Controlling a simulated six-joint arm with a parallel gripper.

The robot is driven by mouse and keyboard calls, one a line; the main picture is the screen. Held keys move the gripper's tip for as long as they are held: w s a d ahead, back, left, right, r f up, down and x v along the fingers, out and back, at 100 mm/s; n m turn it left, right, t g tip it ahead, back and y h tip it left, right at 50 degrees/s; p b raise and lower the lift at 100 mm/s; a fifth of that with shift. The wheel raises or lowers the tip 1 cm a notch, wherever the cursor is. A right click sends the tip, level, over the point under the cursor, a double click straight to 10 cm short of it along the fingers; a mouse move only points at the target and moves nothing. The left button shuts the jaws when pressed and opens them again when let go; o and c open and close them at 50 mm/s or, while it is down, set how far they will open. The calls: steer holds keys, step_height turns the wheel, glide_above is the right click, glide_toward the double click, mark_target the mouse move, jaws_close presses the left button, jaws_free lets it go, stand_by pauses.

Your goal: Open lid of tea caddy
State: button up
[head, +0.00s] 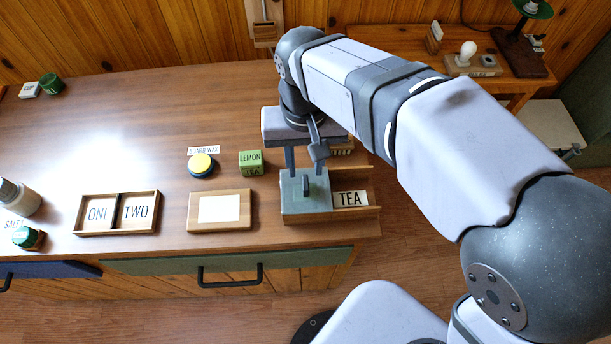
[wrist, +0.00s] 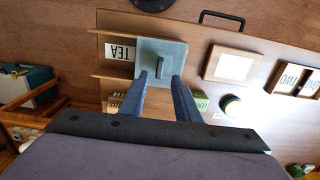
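The tea caddy (head: 293,206) is a grey-green box in a wooden rack near the counter's front right, beside a TEA label (head: 350,198). Its flat lid appears to be on, with a small upright bar handle (head: 305,184) in the middle. The caddy top (wrist: 172,50) and handle (wrist: 162,69) also show in the wrist view. My gripper (head: 303,168) is open and empty, pointing down over the back part of the caddy. In the wrist view its fingertips (wrist: 160,76) frame the handle from both sides. I cannot tell whether they touch the lid.
The wooden rack (head: 368,211) surrounds the caddy. To its left are a green lemon tea box (head: 250,162), a yellow-topped board wax tin (head: 201,165), a framed white panel (head: 245,210) and a ONE/TWO tray (head: 155,212). The counter (head: 120,130) behind these is mostly clear.

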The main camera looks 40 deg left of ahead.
mark_target(305, 182)
steer(key=shift+f+p, duration=0.75)
steer(key=shift+f, duration=2.45)
jaws_close()
